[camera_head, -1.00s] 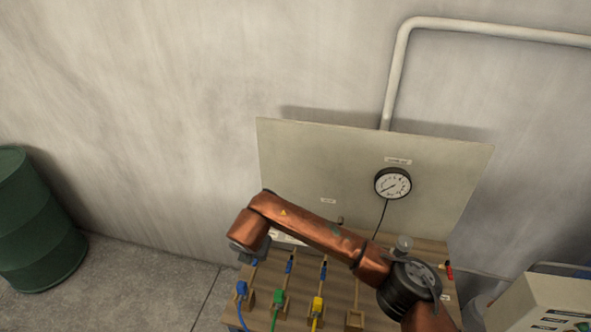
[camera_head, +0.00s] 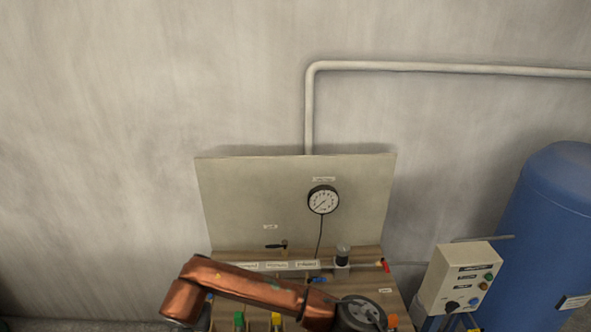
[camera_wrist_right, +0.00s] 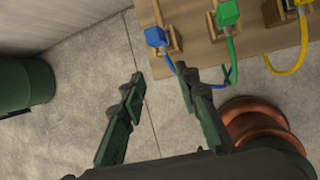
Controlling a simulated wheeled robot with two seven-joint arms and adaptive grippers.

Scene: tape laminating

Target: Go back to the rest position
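My right arm (camera_head: 245,287) crosses the front of the workbench (camera_head: 362,279) in the head view. My right gripper (camera_wrist_right: 160,85) has its two dark fingers spread in the right wrist view, with only floor seen between them. It is empty, beside the bench edge. A blue connector (camera_wrist_right: 155,36), a green connector (camera_wrist_right: 228,15) and a yellow connector with their cables sit in wooden holders near it. The green (camera_head: 239,319) and yellow (camera_head: 276,319) ones also show in the head view. My left gripper is out of view.
An upright panel (camera_head: 235,200) with a gauge (camera_head: 323,199) stands behind the bench. A control box (camera_head: 462,280) and a blue tank (camera_head: 555,220) are at the right. A green barrel (camera_wrist_right: 25,82) stands on the floor. Open floor (camera_wrist_right: 80,75) lies between barrel and bench.

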